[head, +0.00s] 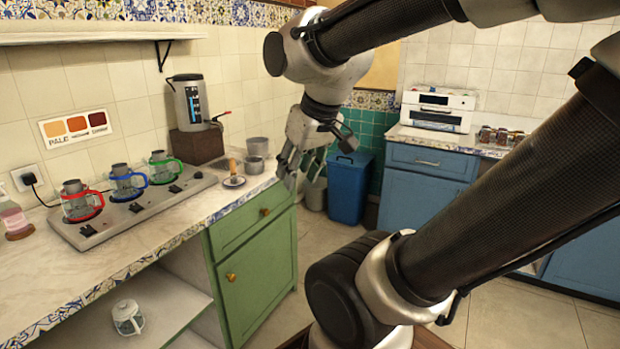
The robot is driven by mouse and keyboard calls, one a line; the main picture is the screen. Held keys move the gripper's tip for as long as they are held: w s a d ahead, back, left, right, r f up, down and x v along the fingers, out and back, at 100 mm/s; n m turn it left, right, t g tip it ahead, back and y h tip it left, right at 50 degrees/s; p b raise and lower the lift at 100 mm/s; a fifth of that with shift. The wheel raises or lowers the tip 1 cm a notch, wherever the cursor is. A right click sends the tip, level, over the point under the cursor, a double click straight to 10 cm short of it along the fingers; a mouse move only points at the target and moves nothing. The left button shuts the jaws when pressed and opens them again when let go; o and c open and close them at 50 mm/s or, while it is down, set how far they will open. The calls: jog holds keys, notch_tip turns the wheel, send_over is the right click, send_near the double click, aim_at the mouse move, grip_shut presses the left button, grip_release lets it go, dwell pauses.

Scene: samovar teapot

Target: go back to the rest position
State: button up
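My gripper (291,160) hangs at the end of my arm, in front of the counter's right end, with its fingers pointing down. Its fingers look spread apart with nothing between them. The samovar (192,103), a grey metal urn with a blue gauge and a red-tipped tap, stands on a dark block at the back of the counter. Three glass teapots with red (80,203), blue (127,183) and green (163,168) trim sit on the grey burner plate (205,182). Another small white-lidded glass teapot (127,319) stands on the shelf under the counter.
Metal cups (255,164) and a small dish with a wooden-handled tool (233,177) are near the counter's right end, close to my gripper. A green cabinet (258,272) is below. A blue bin (348,187) stands behind. The floor (520,318) is clear at right.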

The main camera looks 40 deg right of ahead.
jog(key=shift+g, duration=0.4)
jog(key=s, duration=0.4)
jog(key=shift+a+f, duration=0.2)
